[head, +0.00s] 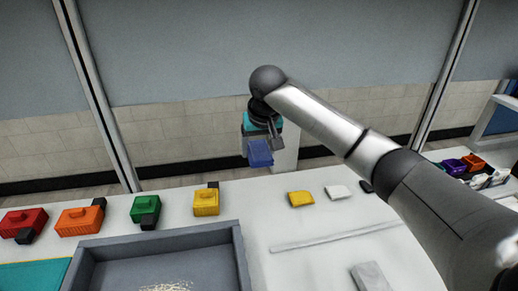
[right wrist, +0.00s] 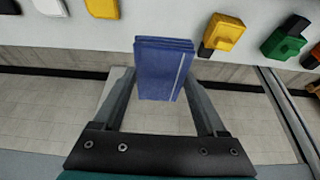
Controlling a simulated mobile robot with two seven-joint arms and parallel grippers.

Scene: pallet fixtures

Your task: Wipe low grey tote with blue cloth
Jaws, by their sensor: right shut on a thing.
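The blue cloth (head: 260,153) is a folded pad held in my right gripper (head: 261,141), above the far edge of the white table. In the right wrist view the cloth (right wrist: 162,68) sits between the two fingers of the gripper (right wrist: 160,85). The low grey tote (head: 160,245) is at the lower left of the head view, cut off by the bottom edge. Pale crumb-like bits lie on its floor. The gripper and cloth are apart from the tote, beyond it and a little to its right. My left gripper is not in view.
Red (head: 24,222), orange (head: 80,219), green (head: 145,209) and yellow (head: 206,201) blocks with black parts line the table behind the tote. A yellow piece (head: 300,198) and a white piece (head: 337,192) lie to the right. A grey block (head: 371,277) lies near the front.

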